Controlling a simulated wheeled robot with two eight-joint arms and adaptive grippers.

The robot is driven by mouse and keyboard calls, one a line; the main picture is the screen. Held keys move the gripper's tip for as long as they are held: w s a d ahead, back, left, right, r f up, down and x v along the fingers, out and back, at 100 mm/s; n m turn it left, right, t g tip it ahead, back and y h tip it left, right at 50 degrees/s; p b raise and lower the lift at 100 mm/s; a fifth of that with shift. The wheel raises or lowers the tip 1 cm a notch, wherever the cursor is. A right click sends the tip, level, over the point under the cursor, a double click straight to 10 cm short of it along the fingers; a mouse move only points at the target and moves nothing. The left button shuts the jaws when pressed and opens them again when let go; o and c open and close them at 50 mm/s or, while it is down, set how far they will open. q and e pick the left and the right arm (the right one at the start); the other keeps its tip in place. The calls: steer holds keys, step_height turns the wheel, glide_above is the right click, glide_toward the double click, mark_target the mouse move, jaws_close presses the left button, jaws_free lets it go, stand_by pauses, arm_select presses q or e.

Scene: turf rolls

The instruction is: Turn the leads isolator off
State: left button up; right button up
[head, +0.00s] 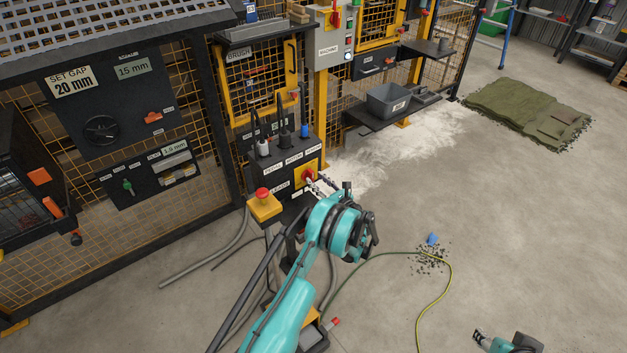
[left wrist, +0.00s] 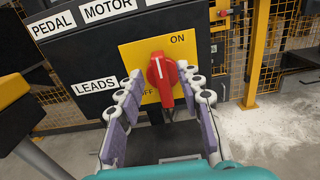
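The leads isolator is a red rotary handle (left wrist: 162,75) on a yellow plate (left wrist: 190,48), beside a "LEADS" label. "ON" is printed at the plate's upper right, and "OFF" lower left, partly hidden. The handle stands nearly upright, its white line toward the top. The isolator's red handle (head: 308,174) also shows in the head view, on the dark control box. My left gripper (left wrist: 163,80) is open, with one finger on each side of the handle and gaps between. In the head view my left gripper (head: 318,186) reaches the plate. My right gripper (head: 480,337) is low at the bottom right; its opening is unclear.
A red emergency button on a yellow box (head: 264,204) sits left of the isolator. Plugs with cables (head: 284,136) stand on top of the control box. A green-yellow cable (head: 450,280) crosses the floor. A shelf with a grey bin (head: 388,101) is behind to the right.

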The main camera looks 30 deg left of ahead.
mark_target(310, 177)
arm_select(q)
steer(key=shift+x, duration=1.25)
jaws_close()
